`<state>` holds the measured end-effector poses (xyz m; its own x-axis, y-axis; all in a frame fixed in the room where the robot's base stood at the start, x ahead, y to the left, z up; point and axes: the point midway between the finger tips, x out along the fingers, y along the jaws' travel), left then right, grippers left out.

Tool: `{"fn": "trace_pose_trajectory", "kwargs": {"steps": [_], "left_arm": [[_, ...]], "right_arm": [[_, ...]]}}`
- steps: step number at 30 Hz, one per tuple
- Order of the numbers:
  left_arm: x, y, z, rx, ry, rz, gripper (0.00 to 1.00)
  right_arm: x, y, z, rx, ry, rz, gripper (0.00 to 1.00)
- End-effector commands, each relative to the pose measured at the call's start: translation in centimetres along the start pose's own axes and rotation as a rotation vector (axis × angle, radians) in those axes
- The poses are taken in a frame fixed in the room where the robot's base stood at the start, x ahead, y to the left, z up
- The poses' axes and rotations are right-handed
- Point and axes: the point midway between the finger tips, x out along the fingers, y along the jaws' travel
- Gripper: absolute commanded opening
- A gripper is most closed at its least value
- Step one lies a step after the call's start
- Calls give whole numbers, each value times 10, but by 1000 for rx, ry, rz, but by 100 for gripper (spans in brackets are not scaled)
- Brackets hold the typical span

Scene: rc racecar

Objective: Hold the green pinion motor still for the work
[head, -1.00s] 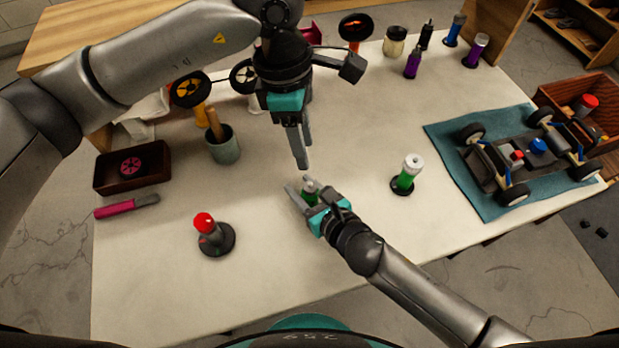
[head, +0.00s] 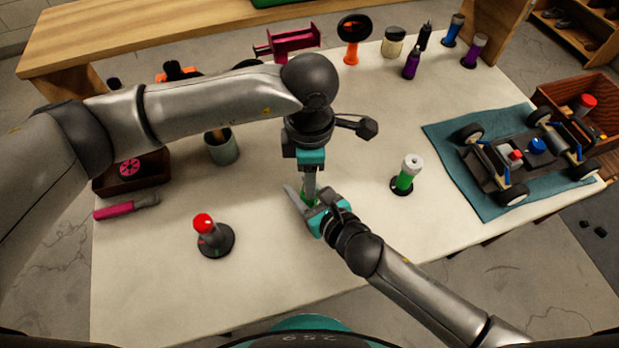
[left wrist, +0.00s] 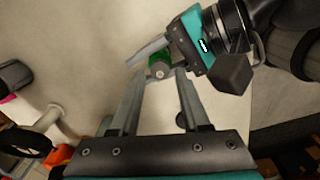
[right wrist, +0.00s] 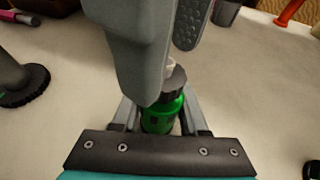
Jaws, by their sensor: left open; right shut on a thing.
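The green pinion motor (right wrist: 160,118) is a green cylinder with a dark top and a pale tip. My right gripper (right wrist: 158,112) is shut on it, low over the table, at the table's middle in the head view. The motor also shows in the left wrist view (left wrist: 158,63). My left gripper (left wrist: 160,76) is open and comes down from above, with the motor's top seen between its fingertips. In the right wrist view its fingers hide part of the motor, and I cannot tell whether they touch it. In the head view the motor is mostly hidden.
A green-bodied piece with a white top (head: 408,172) stands on a black base to the right. A red-topped piece (head: 210,235) stands at the left front. The car chassis (head: 505,160) lies on a teal mat (head: 440,140). A grey cup (head: 222,150) stands behind left.

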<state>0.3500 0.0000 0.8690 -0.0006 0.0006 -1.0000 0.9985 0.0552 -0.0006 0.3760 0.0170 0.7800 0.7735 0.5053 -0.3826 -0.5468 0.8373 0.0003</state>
Motion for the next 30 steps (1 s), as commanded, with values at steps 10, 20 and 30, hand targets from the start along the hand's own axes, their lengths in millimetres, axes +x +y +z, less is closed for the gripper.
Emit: {"fn": "trace_pose_trajectory", "kwargs": {"steps": [10, 20, 30], "left_arm": [[18, 0, 0, 1, 0, 1, 46], [17, 0, 0, 1, -1, 1, 26], [17, 0, 0, 0, -1, 1, 0]], "right_arm": [[0, 0, 0, 0, 1, 0, 0], [0, 0, 0, 0, 1, 0, 0], [0, 0, 0, 0, 1, 0, 0]]}}
